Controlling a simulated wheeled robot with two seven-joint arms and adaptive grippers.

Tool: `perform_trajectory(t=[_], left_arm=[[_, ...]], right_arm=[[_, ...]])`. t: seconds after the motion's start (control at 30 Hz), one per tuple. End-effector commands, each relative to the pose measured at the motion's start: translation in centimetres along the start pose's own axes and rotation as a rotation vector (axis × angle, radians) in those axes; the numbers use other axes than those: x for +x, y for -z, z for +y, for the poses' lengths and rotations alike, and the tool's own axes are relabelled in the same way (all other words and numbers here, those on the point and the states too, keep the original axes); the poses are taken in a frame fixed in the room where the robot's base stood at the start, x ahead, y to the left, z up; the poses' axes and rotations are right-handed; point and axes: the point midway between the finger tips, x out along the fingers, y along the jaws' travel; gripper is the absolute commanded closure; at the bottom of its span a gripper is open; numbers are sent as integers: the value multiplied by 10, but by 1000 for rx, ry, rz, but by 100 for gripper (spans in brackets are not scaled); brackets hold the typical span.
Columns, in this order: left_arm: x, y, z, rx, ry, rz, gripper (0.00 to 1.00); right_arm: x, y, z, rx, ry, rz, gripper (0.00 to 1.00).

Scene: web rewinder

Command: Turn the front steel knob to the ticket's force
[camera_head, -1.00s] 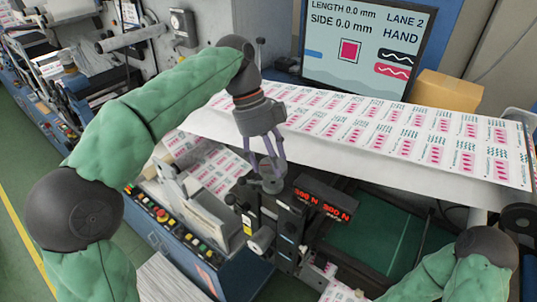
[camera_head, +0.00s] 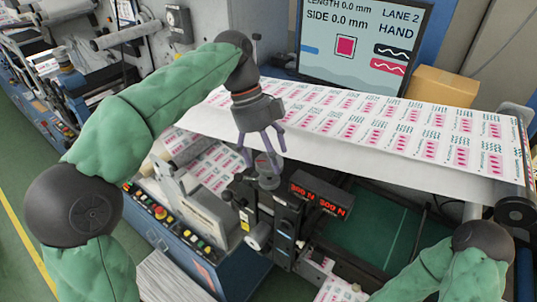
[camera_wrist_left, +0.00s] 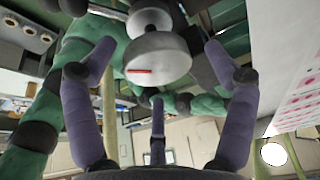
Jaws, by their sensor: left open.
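The front steel knob (camera_head: 268,181) is a round grey knob on top of the dark tension unit. In the left wrist view the knob (camera_wrist_left: 157,58) is a pale disc with a red mark on its face. My left gripper (camera_head: 262,160) hangs just above the knob, pointing down. Its purple fingers are open and spread around the knob, with gaps at both sides in the wrist view. I cannot pick out the ticket. My right gripper is out of view.
The printed label web (camera_head: 350,122) runs behind the knob. A monitor (camera_head: 365,48) reads LENGTH 0.0 mm, SIDE 0.0 mm, LANE 2, HAND. A cardboard box (camera_head: 444,88) stands at the right. A button panel (camera_head: 165,215) lies left of the unit. My right arm is at the lower right.

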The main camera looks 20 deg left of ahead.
Motion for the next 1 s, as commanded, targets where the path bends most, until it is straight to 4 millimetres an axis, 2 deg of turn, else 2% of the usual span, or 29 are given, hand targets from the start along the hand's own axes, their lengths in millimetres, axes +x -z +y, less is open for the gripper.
perform_trajectory(t=[0.13,0.4,0.57,1.0], left_arm=[[-10,0,-1,0,2,-1,15],[-51,1,-2,1,4,-1,15],[-67,2,-2,1,3,-1,15],[-74,2,-1,1,0,0,15]], right_arm=[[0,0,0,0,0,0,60],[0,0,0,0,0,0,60],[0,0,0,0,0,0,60],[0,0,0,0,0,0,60]])
